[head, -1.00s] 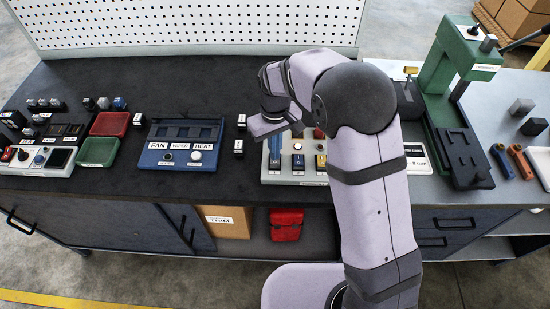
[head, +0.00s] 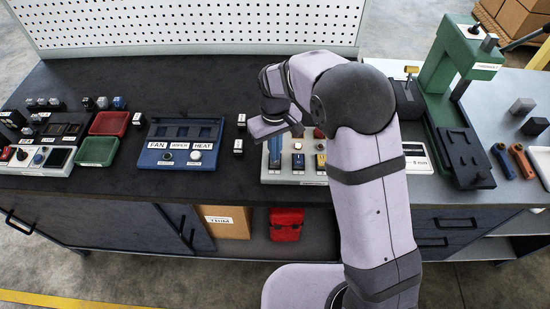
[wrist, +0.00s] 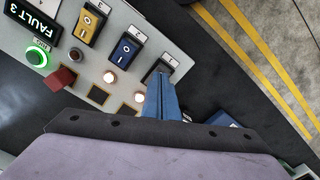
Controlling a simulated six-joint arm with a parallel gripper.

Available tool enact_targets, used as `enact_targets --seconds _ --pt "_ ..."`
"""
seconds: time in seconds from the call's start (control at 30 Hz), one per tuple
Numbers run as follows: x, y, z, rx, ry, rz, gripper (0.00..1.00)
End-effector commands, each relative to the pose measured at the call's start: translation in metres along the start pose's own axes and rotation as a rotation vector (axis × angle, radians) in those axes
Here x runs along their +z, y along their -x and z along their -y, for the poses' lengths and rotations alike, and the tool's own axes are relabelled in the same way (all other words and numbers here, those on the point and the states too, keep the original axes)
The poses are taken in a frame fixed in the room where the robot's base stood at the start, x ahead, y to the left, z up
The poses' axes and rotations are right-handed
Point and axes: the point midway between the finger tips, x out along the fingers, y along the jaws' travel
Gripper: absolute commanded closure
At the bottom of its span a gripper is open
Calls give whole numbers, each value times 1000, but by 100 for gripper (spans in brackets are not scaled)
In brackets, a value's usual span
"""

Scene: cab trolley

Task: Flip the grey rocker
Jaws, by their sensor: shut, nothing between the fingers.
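The control panel (wrist: 60,90) carries a row of rockers. In the wrist view the yellow rocker (wrist: 90,22) and the blue rocker (wrist: 125,49) show clearly beside each other. The grey rocker (wrist: 162,68) is at the end of this row, beside the blue one, and mostly hidden behind my fingertips. Which way it is tipped cannot be told. My gripper (wrist: 161,80) is shut and empty, with its blue fingers over the grey rocker; contact cannot be told. In the head view my wrist hangs over the left end of the panel (head: 290,178).
Lit lamps (wrist: 110,77) sit beside the rockers. The panel also has a red control (wrist: 59,78), a green lit button (wrist: 37,56) and a "FAULT 3" display (wrist: 32,18). A blue FAN/HEAT panel (head: 180,143) stands to the left, a green press (head: 440,85) to the right.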

Motion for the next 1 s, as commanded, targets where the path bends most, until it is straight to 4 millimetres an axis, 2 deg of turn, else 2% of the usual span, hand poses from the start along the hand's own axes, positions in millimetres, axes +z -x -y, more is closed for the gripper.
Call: enact_targets --seconds 0.8,1.0 --pt "0 -14 0 0 0 0 100" --pt "0 -10 0 0 0 0 100"
